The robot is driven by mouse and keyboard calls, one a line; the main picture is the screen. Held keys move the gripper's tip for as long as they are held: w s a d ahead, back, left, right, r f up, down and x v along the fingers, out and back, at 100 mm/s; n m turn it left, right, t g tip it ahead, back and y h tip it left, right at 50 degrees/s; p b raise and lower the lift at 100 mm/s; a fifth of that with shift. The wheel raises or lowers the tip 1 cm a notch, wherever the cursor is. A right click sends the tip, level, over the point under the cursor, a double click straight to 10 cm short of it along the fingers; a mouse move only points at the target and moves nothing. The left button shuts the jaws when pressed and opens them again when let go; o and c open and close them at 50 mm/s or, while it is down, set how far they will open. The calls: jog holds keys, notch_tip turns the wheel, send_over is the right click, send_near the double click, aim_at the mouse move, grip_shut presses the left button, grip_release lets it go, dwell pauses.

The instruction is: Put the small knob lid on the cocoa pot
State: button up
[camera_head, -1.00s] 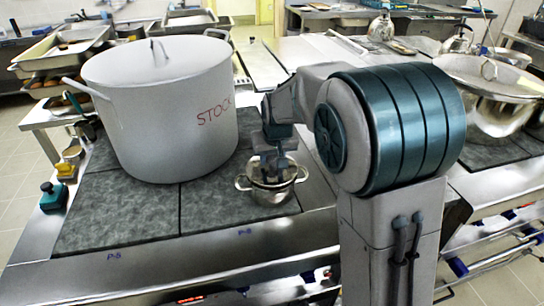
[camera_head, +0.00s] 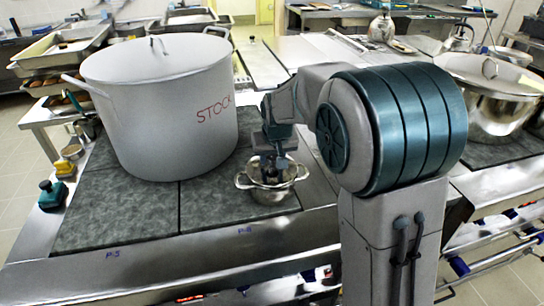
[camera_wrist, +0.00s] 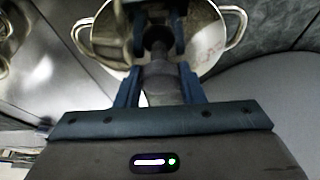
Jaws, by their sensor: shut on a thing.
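A small steel pot (camera_head: 265,198) with two side handles stands on the dark hob in front of the big stockpot. My gripper (camera_head: 271,174) points down at the middle of its top. In the wrist view the pot's round rim and both handles (camera_wrist: 237,27) show around my gripper (camera_wrist: 154,38). My gripper is shut on the lid's dark knob (camera_wrist: 156,38), which is mostly hidden between the fingers. The lid's plate is hard to tell from the pot, so I cannot tell whether it rests on the rim.
A large lidded stockpot (camera_head: 165,115) marked STOCK stands close behind and left of the small pot. Bare dark hob plates (camera_head: 115,215) lie at the front left. A wide lidded steel pot (camera_head: 495,105) stands at the right. Small jars (camera_head: 62,168) stand at the left edge.

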jog(key=shift+f, duration=0.1)
jog(key=o, duration=1.1)
jog(key=v, duration=1.4)
jog(key=s+d+f, duration=0.3)
jog(key=s, duration=0.4)
jog(key=s+d+f+m+g, duration=0.1)
jog(key=s+d+f, duration=0.3)
jog(key=s, duration=0.4)
jog(key=s+d+f+m, duration=0.1)
jog(key=s+d+f, duration=0.2)
jog(key=s, duration=0.5)
jog(key=shift+d+f+g+h, duration=0.3)
jog(key=shift+d+f+h, duration=0.05)
jog(key=shift+f+h, duration=0.05)
